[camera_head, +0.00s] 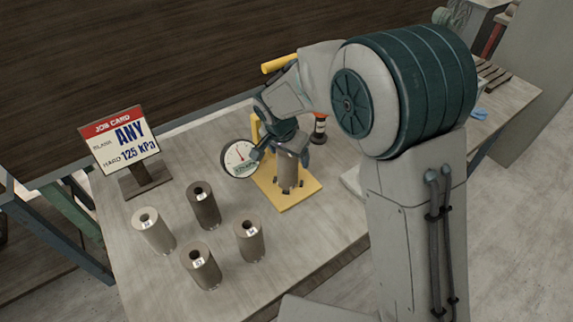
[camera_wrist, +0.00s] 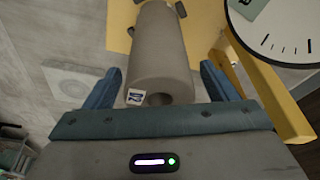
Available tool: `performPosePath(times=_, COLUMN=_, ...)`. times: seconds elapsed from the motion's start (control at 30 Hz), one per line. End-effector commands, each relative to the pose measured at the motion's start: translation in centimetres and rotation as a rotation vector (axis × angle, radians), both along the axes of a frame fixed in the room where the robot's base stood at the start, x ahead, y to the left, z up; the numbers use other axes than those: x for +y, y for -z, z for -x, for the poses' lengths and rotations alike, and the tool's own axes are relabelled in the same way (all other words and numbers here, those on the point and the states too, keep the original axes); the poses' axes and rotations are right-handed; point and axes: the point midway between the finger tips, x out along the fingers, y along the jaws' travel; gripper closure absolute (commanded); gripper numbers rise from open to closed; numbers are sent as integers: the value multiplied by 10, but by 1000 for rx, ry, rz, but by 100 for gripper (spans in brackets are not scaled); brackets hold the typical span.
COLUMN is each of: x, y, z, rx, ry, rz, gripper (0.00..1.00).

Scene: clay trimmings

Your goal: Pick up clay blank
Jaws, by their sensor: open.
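A grey clay blank (camera_head: 287,175), a cylinder with a hole in its end, stands on the yellow base plate (camera_head: 300,193) of a test stand. In the wrist view the blank (camera_wrist: 158,45) lies between the two blue fingers of my gripper (camera_wrist: 160,86), with gaps at both sides. A small label shows beside its hole. My gripper (camera_head: 287,149) is open at the blank's top in the head view. Several other clay blanks stand at the front left: a pale one (camera_head: 154,236), a dark one (camera_head: 204,208), a brown one (camera_head: 202,270) and another (camera_head: 250,243).
A round dial gauge (camera_head: 239,158) sits close left of the stand; it also shows in the wrist view (camera_wrist: 275,28). A yellow upright (camera_wrist: 268,80) is close to my right finger. A job card (camera_head: 118,138) reads "ANY" and "125 kPa".

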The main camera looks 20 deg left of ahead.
Motion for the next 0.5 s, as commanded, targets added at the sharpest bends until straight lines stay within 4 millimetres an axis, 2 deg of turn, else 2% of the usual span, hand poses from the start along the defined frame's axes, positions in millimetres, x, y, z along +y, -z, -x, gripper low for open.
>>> performPosePath(times=0.07, x=0, y=0, z=0, rx=0, ry=0, rz=0, gripper=21)
performPosePath(times=0.3, x=0, y=0, z=0, rx=0, ry=0, rz=0, gripper=87)
performPosePath(times=0.33, x=1, y=-1, z=0, rx=-2, ry=-1, rz=-2, gripper=88)
performPosePath(times=0.37, x=1, y=-1, z=0, rx=-2, ry=-1, rz=-2, gripper=94)
performPosePath(times=0.5, x=1, y=-1, z=0, rx=-2, ry=-1, rz=-2, gripper=94)
